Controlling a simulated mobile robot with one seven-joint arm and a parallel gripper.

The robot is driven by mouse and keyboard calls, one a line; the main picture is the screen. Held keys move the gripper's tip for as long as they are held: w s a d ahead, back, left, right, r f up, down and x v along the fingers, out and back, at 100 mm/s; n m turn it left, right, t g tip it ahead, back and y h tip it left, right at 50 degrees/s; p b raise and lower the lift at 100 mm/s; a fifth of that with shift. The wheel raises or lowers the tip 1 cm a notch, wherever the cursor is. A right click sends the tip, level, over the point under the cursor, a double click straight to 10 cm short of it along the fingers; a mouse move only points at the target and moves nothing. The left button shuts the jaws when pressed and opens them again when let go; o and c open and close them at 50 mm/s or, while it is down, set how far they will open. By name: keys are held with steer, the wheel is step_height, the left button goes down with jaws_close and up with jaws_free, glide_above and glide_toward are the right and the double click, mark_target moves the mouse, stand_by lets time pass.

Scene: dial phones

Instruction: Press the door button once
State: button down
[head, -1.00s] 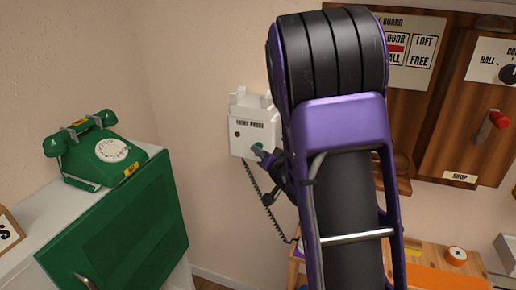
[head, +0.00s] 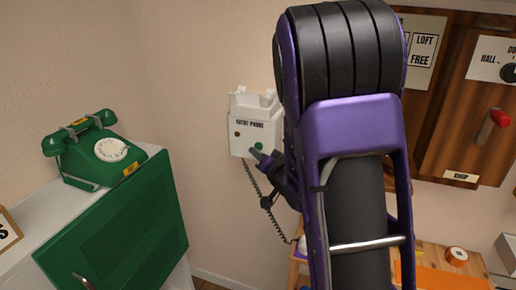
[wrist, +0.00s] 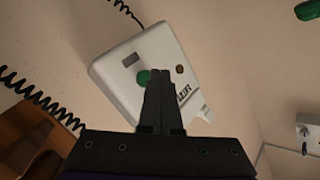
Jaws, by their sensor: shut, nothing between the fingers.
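The white entry phone (head: 243,140) hangs on the wall, left of my arm in the head view. It carries an "ENTRY PHONE" label and a round green button (head: 259,146) low on its front. I cannot tell whether the tip touches the phone.
A green dial phone (head: 104,150) stands on a cabinet with a green door (head: 115,225) at left. A dark coiled cord (head: 265,205) hangs below the entry phone. Wooden panels with a red-handled lever (head: 498,118) are at right, above a workbench with a tape roll (head: 457,256).

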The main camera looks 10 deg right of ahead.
steer(key=shift+s+a, duration=0.1)
steer(key=shift+s+a+b, duration=0.3)
steer(key=shift+s+a, duration=0.4)
steer(key=shift+s, duration=0.3)
steer(key=shift+s+a+b, duration=0.3)
steer(key=shift+s+a, duration=0.35)
steer(key=shift+s, duration=0.35)
